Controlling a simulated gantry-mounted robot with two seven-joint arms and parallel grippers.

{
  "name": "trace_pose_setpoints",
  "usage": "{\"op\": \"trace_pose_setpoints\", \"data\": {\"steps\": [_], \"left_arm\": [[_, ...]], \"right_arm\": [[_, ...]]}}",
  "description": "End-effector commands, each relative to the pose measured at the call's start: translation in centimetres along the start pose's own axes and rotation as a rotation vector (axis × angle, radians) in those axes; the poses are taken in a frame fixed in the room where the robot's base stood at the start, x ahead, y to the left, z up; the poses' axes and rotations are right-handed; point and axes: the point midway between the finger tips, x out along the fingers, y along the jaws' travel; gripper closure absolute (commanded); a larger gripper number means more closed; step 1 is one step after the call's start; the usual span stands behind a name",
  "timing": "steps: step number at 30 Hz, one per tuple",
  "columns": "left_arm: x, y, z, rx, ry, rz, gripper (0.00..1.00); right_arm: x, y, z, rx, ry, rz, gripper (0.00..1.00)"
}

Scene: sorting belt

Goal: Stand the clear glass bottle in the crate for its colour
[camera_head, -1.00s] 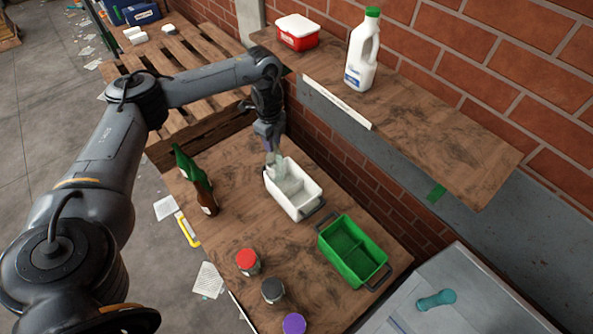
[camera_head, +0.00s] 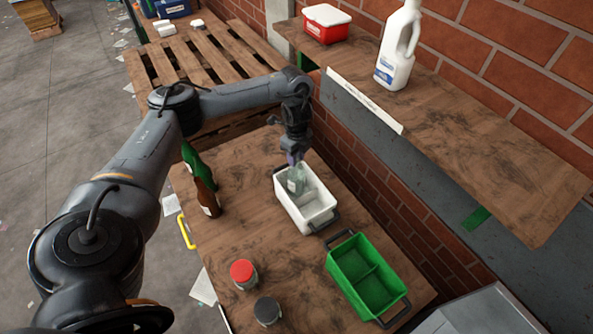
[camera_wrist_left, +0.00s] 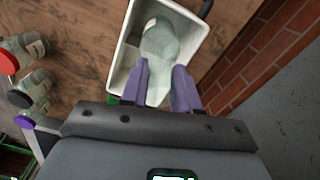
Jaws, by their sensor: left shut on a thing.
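The clear glass bottle (camera_head: 296,183) is inside the white crate (camera_head: 318,220), in its far part, and looks close to upright. My left gripper (camera_head: 294,160) is above the crate, shut on the bottle's upper part. In the left wrist view the bottle (camera_wrist_left: 160,42) shows between and beyond the purple fingers (camera_wrist_left: 162,70), inside the white crate (camera_wrist_left: 118,62). Whether the bottle's base touches the crate floor is hidden. My right gripper is not in view.
A green crate (camera_head: 350,257) stands beside the white one. A green bottle (camera_head: 193,163) and a brown bottle (camera_head: 206,196) stand at the left. Jars with red (camera_head: 242,272) and black (camera_head: 267,310) lids stand in front. A shelf (camera_head: 470,150) holds a white jug (camera_head: 398,50).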

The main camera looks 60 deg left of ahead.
Motion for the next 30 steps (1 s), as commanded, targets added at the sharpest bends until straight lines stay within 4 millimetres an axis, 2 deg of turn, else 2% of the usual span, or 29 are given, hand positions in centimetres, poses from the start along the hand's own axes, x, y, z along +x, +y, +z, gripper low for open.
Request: {"op": "trace_pose_setpoints", "data": {"steps": [8,15,26,27,30], "left_arm": [[1.9,0.0,0.0,-0.002,0.001,0.002,1.00],[4.1,0.0,0.0,-0.001,0.001,0.000,1.00],[4.4,0.0,0.0,-0.001,0.001,0.000,1.00],[4.4,0.0,0.0,0.000,0.001,0.000,0.67],[4.4,0.0,0.0,0.000,0.001,0.000,0.52]], "right_arm": [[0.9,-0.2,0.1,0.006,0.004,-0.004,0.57],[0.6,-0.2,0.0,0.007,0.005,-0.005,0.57],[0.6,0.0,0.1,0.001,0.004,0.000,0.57],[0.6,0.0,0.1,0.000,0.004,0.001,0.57],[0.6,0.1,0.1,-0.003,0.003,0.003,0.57]]}}
